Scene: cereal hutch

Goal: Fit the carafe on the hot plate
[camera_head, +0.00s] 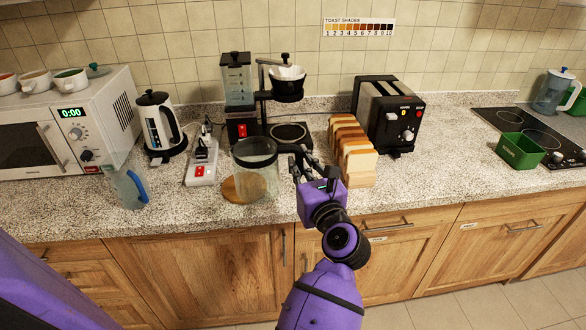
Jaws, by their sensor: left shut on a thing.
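The glass carafe (256,172) with a dark rim is upright at the counter's front, left of my gripper. My left gripper (300,165) is shut on the carafe's dark handle (289,148), which its fingers partly hide. The carafe overlaps a round wooden board (232,190) in the picture; I cannot tell whether it touches it. The coffee maker (240,85) stands behind, with a black filter basket (287,88) above its round dark hot plate (291,131). The hot plate is empty, behind and to the right of the carafe. My right gripper is not in view.
Sliced bread (352,155) stands close right of my gripper, with a black toaster (388,115) behind. A power strip (203,165), kettle (158,125) and clear blue-handled jug (128,188) are to the left. The counter right of the toaster has free room before the green box (520,151).

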